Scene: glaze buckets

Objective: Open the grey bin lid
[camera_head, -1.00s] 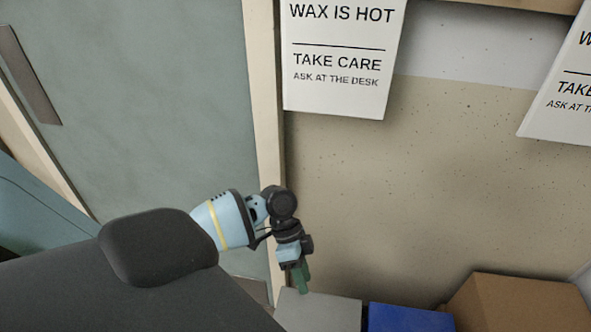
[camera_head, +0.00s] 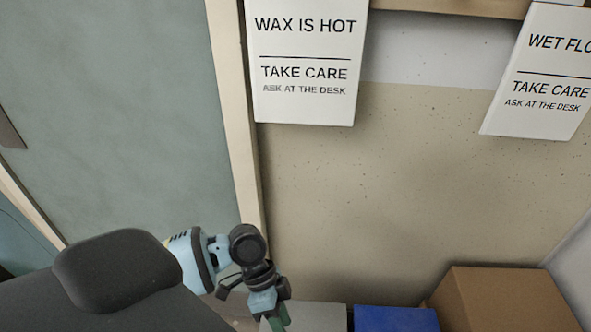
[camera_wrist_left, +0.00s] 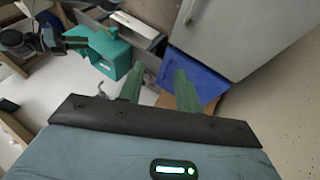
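The grey bin lid (camera_head: 318,318) shows at the bottom edge of the head view, to the left of a blue lid (camera_head: 395,320). Its front part is cut off. My left gripper (camera_head: 276,322) points down at the lid's left side, its green fingers partly cut off by the frame. In the left wrist view the two green fingers (camera_wrist_left: 160,86) stand apart with nothing between them. A large flat grey surface (camera_wrist_left: 235,35) lies beyond them, with blue beside it; I cannot tell whether it touches the fingers.
A cardboard box (camera_head: 505,300) stands right of the blue lid. A speckled wall (camera_head: 380,200) with signs rises behind, and a grey-green door (camera_head: 130,130) is at left. The wrist view shows a teal box-like shape (camera_wrist_left: 108,52) and pale floor.

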